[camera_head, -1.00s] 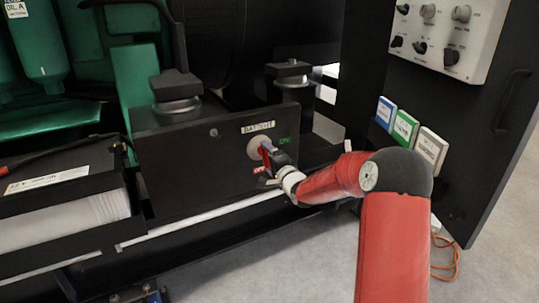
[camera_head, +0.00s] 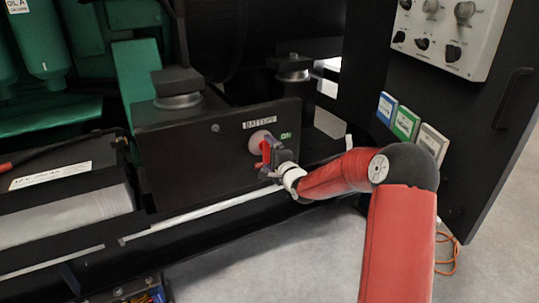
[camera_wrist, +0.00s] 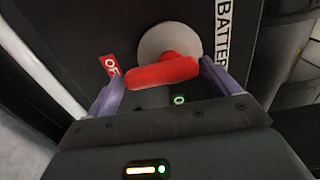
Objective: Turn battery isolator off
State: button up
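The battery isolator's red handle (camera_head: 266,151) sits on a round pale base (camera_head: 257,140) on a black panel, under a BATTERY label (camera_head: 260,120). A green ON label (camera_head: 286,136) is at its right. In the wrist view the red handle (camera_wrist: 162,73) lies between my gripper's two purple fingers, one beside each end; contact cannot be told. My gripper (camera_wrist: 162,76) has its fingers wide apart. It also shows in the head view (camera_head: 270,158), in front of the isolator. The red OFF label (camera_wrist: 109,67) is near the left finger; the green ON label (camera_wrist: 179,100) is partly hidden.
A battery (camera_head: 65,205) stands at the left. A black door (camera_head: 490,130) with a knob panel (camera_head: 446,35) and coloured labels (camera_head: 406,122) is at the right. An orange cable (camera_head: 447,255) lies on the grey floor. Black mounts stand above the isolator panel.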

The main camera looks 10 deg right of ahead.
jog(key=shift+o, duration=1)
jog(key=v, duration=0.7)
jog(key=shift+s+b, duration=0.3)
jog(key=shift+s, duration=0.05)
jog(key=shift+d, duration=0.1)
